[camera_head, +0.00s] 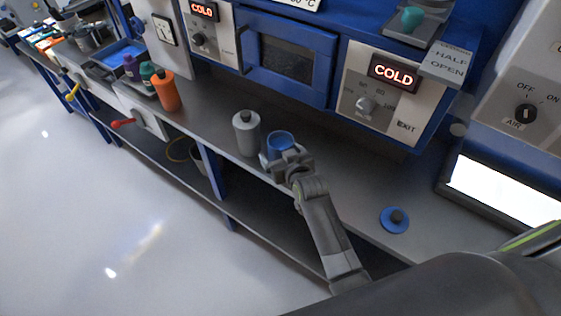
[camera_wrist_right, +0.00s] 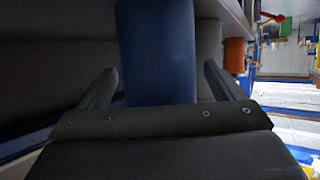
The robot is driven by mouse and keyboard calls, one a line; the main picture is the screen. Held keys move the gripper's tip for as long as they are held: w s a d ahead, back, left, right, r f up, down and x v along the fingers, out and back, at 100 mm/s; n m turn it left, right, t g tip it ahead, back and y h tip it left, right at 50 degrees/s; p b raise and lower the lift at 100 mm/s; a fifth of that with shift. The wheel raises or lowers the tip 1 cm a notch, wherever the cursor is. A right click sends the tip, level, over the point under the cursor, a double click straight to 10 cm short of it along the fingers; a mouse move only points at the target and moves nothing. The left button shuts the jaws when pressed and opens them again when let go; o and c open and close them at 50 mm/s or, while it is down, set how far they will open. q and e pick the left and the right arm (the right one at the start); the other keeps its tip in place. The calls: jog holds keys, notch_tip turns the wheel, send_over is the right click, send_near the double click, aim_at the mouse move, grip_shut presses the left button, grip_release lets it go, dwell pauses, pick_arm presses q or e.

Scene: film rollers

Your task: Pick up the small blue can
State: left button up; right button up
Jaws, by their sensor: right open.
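The small blue can (camera_head: 281,141) stands on the grey steel counter (camera_head: 330,180), right of a grey bottle. It shows as a dark blue cylinder (camera_wrist_right: 157,50) in the right wrist view. My right gripper (camera_head: 280,158) reaches over the counter's front edge to the can and partly covers its lower part. In the wrist view the right gripper (camera_wrist_right: 160,85) is open, with one finger on each side of the can and gaps on both sides. My left gripper is not in view.
The grey bottle (camera_head: 247,133) stands close to the can's left. An orange bottle (camera_head: 166,91) is further left. A blue lid with a dark knob (camera_head: 394,219) lies on the counter at right. A blue machine (camera_head: 292,58) with COLD displays stands behind.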

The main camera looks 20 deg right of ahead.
jog(key=shift+w+f, duration=0.15)
jog(key=shift+w, duration=0.3)
jog(key=c, duration=1.4)
jog(key=shift+r, duration=0.2)
notch_tip(320, 180, up, 10)
jog(key=shift+f+b, duration=0.1)
jog(key=shift+b, duration=0.35)
